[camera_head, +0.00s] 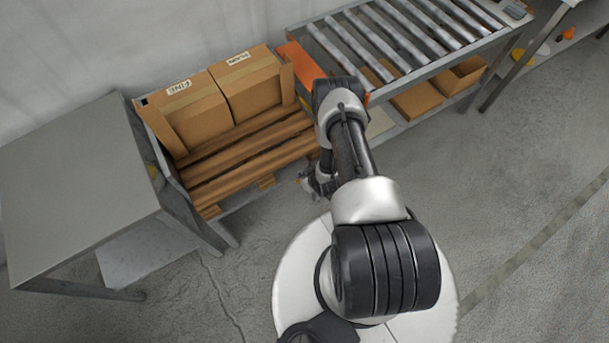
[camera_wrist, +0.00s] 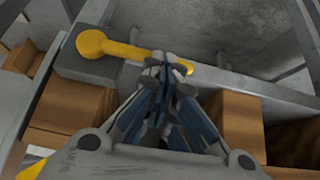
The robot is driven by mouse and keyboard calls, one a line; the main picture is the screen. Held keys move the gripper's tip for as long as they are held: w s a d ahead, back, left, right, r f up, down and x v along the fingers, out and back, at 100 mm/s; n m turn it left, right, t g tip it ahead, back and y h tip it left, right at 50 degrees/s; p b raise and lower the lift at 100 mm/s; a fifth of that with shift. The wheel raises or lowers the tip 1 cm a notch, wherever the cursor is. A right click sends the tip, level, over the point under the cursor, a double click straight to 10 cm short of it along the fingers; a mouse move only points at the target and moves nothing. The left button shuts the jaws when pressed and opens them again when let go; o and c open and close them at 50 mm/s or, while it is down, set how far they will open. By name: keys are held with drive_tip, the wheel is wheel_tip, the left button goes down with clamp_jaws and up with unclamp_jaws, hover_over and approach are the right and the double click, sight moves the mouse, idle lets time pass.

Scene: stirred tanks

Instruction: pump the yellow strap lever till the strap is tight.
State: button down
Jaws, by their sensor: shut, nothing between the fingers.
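The yellow lever (camera_wrist: 125,50) shows in the wrist view, with a round knob at its left end and a narrow bar running right. It lies across a grey block (camera_wrist: 75,68) on a grey rail. My gripper (camera_wrist: 166,66) is shut and empty, its tips over the right part of the bar; I cannot tell whether they touch it. In the head view my gripper (camera_head: 318,184) is low in front of the wooden slats, partly behind my arm. The lever cannot be made out there. I cannot make out the strap for certain or how tight it is.
Two cardboard boxes (camera_head: 222,95) stand behind the wooden slats (camera_head: 245,155). A grey table (camera_head: 75,185) is at left. A roller conveyor (camera_head: 400,35) is at upper right, with open cartons (camera_head: 417,98) below. An orange panel (camera_head: 298,65) stands beside the boxes. Floor at right is clear.

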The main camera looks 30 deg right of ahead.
drive_tip(key=shift+a+f+b, duration=0.1)
drive_tip(key=shift+f+b, duration=0.2)
drive_tip(key=shift+f, duration=0.25)
drive_tip(key=shift+r, duration=0.1)
drive_tip(key=shift+r+p, duration=0.6)
drive_tip(key=shift+r, duration=0.25)
